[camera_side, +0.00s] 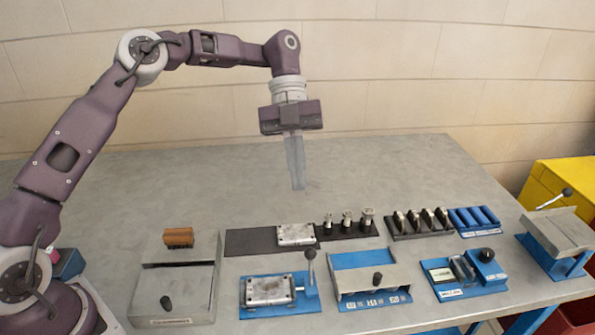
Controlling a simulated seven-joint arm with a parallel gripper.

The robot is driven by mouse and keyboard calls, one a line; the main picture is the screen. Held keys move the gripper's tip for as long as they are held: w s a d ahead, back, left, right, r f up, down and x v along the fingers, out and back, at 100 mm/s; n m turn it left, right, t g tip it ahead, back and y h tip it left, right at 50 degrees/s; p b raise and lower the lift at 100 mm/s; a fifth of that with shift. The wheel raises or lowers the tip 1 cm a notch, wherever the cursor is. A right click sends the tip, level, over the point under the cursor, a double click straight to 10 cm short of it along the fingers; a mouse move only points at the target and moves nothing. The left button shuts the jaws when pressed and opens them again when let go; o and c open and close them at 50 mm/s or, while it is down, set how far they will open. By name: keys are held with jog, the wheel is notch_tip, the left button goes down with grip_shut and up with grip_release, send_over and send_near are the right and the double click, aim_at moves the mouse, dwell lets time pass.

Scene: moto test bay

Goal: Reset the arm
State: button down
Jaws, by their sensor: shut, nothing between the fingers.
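My gripper (297,186) points straight down in the air above the back middle of the grey table (190,180). Its long fingers are together with nothing between them. It hangs clear of every object. My arm reaches in from the left with its elbow raised.
Along the front stand a grey box with a black knob (180,290), a blue lever fixture (280,295), a blue-and-grey station (372,280) and a blue device (468,275). Behind them are a black mat (250,242) with a metal plate (296,234), and racks (420,224). The table's back is clear.

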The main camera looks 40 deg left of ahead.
jog(key=shift+w+a+r, duration=0.1)
jog(key=shift+a+r, duration=0.05)
jog(key=shift+a, duration=0.05)
